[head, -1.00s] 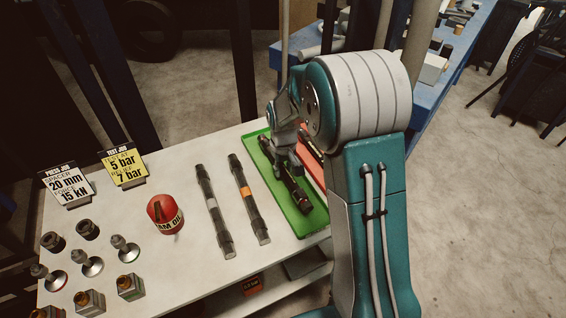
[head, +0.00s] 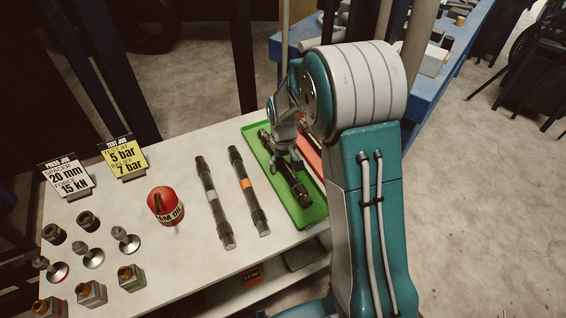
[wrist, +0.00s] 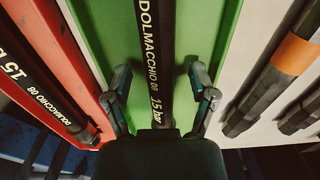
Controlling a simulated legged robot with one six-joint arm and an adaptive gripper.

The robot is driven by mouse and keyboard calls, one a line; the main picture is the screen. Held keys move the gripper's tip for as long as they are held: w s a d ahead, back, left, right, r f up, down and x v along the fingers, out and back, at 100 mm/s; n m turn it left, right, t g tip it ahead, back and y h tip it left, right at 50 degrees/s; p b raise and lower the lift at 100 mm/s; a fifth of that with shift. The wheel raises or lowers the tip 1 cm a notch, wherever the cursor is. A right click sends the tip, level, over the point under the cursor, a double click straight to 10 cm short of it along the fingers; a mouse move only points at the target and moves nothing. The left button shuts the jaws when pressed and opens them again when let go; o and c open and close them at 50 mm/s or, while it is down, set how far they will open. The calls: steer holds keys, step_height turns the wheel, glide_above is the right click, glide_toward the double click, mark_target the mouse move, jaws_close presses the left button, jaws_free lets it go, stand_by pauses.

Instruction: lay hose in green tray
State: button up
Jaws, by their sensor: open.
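A black hose (head: 297,190) with dark end fittings lies lengthwise in the green tray (head: 312,219) at the table's right end. In the wrist view this hose (wrist: 154,40) shows white lettering "DOLMACCHIO 08 15 bar" over the green tray floor (wrist: 205,25). My gripper (head: 288,150) is just above the hose. In the wrist view its two fingers (wrist: 158,78) are spread, one on each side of the hose, with a visible gap on both sides. The hose's near end is hidden behind my gripper's body in the wrist view.
A red tray (head: 309,152) stands right of the green one, with another marked hose (wrist: 40,85) in it. Two hoses, one white-banded (head: 213,200) and one orange-banded (head: 248,190), lie left of the green tray. A red can (head: 165,206) and several fittings stand farther left.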

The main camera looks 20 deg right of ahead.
step_height(320, 180, up, 12)
stand_by(0.5)
stand_by(0.5)
steer(key=s+r+m+t, duration=0.1)
steer(key=s+r, duration=0.4)
steer(key=s, duration=0.7)
steer(key=s+r+m+t, duration=0.1)
steer(key=s+r+t, duration=0.3)
steer(key=s, duration=0.9)
step_height(320, 180, up, 2)
steer(key=shift+s+r+t, duration=0.1)
steer(key=shift+s+t, duration=0.15)
steer(key=shift+t, duration=0.05)
